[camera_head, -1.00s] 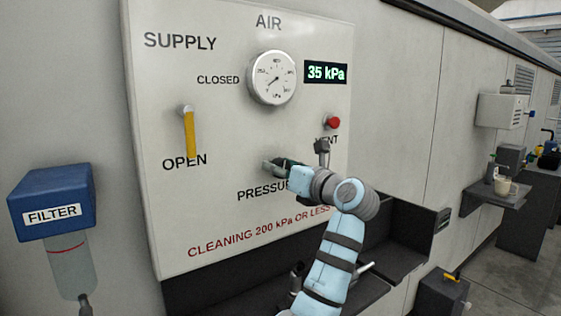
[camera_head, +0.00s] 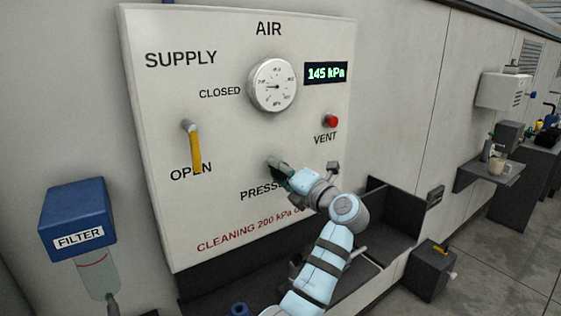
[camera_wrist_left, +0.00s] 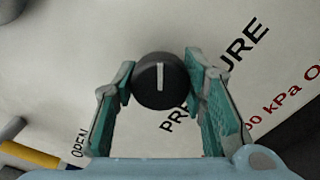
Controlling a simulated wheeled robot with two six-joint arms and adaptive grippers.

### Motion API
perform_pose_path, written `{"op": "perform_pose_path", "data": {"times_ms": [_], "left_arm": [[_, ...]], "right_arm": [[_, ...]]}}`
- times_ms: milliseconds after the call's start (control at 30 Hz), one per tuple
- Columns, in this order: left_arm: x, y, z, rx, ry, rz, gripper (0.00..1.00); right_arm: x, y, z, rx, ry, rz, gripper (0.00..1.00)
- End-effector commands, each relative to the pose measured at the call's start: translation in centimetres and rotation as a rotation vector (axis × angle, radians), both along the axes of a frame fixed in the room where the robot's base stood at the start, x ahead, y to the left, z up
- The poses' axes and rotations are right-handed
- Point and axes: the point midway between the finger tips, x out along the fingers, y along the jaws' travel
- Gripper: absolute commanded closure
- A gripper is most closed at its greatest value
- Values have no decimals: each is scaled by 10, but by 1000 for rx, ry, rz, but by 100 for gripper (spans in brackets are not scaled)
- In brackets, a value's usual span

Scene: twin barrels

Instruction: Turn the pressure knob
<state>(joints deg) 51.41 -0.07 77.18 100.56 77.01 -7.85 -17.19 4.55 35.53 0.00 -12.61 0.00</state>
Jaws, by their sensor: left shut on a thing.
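The black pressure knob (camera_wrist_left: 158,84) with a white pointer line sits between the two green-padded fingers of my left gripper (camera_wrist_left: 161,76) in the left wrist view. The pointer line stands nearly upright in that picture. In the head view the knob (camera_head: 273,162) is partly covered by my left gripper (camera_head: 281,171), which is shut on it. The arm also hides part of the PRESSURE label. The display (camera_head: 326,73) reads 145 kPa. The round gauge (camera_head: 272,85) is above the knob. My right gripper is not in view.
The yellow supply lever (camera_head: 195,150) points down at OPEN, left of the knob. A red vent button (camera_head: 330,121) is at the upper right. A blue filter (camera_head: 77,217) hangs at the left. Dark trays (camera_head: 392,215) are below the panel, right of my arm.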

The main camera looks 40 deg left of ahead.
Motion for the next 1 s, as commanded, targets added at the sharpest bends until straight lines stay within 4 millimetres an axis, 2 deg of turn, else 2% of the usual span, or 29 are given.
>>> {"op": "perform_pose_path", "data": {"times_ms": [167,567,600,700,733,1000], "left_arm": [[0,0,0,7,33,-1,90],[0,0,-2,10,41,0,90],[0,0,-2,10,41,0,60],[0,0,-2,10,41,0,44],[0,0,-2,10,40,-1,40],[0,0,-1,11,39,-1,40]], "right_arm": [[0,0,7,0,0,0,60],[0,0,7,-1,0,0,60],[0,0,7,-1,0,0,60],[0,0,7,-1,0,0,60],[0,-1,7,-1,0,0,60],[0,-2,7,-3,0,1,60]]}}
